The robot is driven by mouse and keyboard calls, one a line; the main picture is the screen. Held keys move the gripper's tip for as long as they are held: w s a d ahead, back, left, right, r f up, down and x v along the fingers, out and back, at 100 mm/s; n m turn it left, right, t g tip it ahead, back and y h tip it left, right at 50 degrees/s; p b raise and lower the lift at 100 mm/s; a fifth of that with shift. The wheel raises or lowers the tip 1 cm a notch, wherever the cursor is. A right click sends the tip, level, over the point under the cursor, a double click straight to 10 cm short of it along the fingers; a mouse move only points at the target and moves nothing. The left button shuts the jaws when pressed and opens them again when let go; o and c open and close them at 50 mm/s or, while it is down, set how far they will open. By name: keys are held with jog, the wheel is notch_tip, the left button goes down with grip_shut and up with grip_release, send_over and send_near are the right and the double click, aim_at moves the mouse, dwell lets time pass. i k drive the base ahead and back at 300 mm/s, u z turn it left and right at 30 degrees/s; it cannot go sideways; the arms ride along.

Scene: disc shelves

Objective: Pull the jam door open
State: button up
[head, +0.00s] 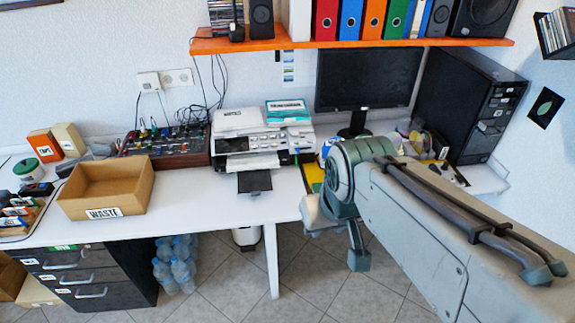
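A white printer (258,143) stands on the white desk against the back wall. A dark paper tray (254,181) sticks out of its front, and a white book and a teal book lie on its top. I cannot make out a separate jam door on it. My gripper (358,259) seems to hang below my wrist, in front of the desk edge and to the right of the printer, apart from it. My arm hides most of its shape, so I cannot tell whether its fingers are open or shut.
A cardboard box marked WASTE (134,199) stands left of the printer, with a mixer (165,145) behind it. A monitor (367,78) and a black computer tower (466,107) stand to the right. An orange shelf (352,43) hangs above. The desk before the printer is mostly clear.

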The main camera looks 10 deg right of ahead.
aim_at(296, 159)
jog(key=u, duration=0.55)
jog(key=i, duration=1.25)
jog(key=z, duration=0.7)
